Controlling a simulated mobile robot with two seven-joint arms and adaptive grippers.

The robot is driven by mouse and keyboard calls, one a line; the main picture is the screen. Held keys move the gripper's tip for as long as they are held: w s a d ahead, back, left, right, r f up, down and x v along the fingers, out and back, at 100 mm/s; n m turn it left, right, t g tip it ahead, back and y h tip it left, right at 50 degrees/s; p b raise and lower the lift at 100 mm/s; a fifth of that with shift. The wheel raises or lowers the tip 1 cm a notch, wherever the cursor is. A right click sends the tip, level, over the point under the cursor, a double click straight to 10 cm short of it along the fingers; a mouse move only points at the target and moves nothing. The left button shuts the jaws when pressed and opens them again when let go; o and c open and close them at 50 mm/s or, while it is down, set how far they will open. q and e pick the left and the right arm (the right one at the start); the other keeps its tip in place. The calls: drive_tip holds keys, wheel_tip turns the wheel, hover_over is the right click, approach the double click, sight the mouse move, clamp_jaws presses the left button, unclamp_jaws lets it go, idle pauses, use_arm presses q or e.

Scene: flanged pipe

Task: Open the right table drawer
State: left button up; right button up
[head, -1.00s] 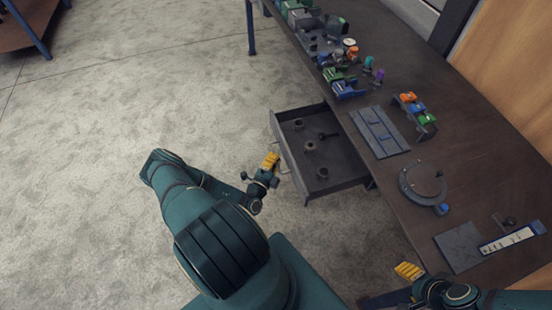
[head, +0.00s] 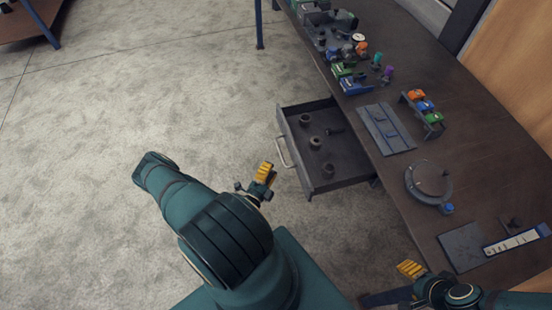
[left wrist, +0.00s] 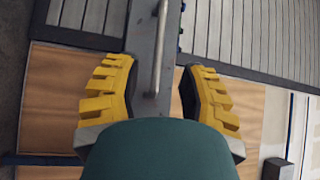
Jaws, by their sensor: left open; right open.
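The table drawer (head: 326,186) is pulled out from under the dark table (head: 470,140), and several small dark parts lie inside it. Its pale bar handle (head: 285,152) is on the drawer's left face. My left gripper (head: 265,173) is open and empty, a little left of the handle and apart from it in the head view. In the left wrist view the open yellow fingers (left wrist: 160,92) stand either side of the handle bar (left wrist: 159,45), which lies ahead of them. My right gripper (head: 411,269) is over the table's near edge; the gap between its fingers is hard to see.
On the table are a grey plate (head: 387,130), a rack with coloured blocks (head: 423,108), a round fixture (head: 428,183), a flat dark plate (head: 463,247) and several small parts at the far end. The floor left of the drawer is clear.

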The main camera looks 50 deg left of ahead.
use_arm(q)
drive_tip(key=shift+v, duration=2.1)
